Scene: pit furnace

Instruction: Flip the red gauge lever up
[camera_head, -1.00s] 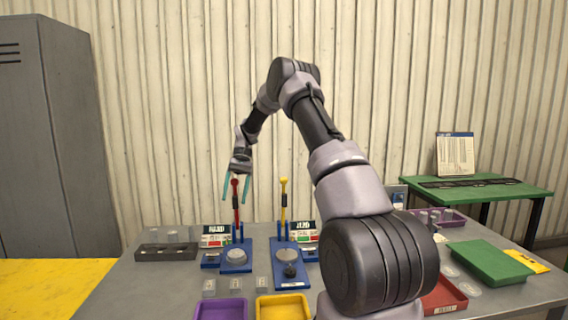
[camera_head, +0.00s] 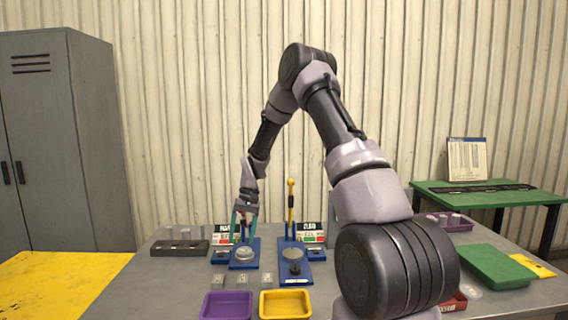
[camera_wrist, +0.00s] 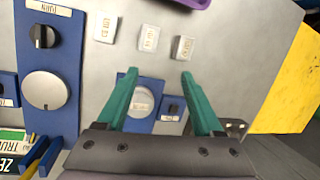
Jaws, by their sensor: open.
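The red gauge lever stands on a blue base (camera_head: 244,262) with a silver round dial (camera_head: 245,252). Its red top is largely hidden behind my gripper (camera_head: 244,218) in the head view, and I cannot make out its tilt. My gripper points down over the lever, its teal fingers apart on either side of it. In the wrist view my gripper (camera_wrist: 158,90) is open, with the blue base and its dial (camera_wrist: 142,102) between and beyond the fingers. The red lever itself does not show there.
A yellow lever (camera_head: 290,205) stands upright on a blue base (camera_head: 294,275) just right. Purple (camera_head: 228,306) and yellow (camera_head: 286,304) trays lie in front. Small tags (camera_head: 242,280) lie between. A dark block (camera_head: 180,248) sits left. A green tray (camera_head: 495,267) lies right.

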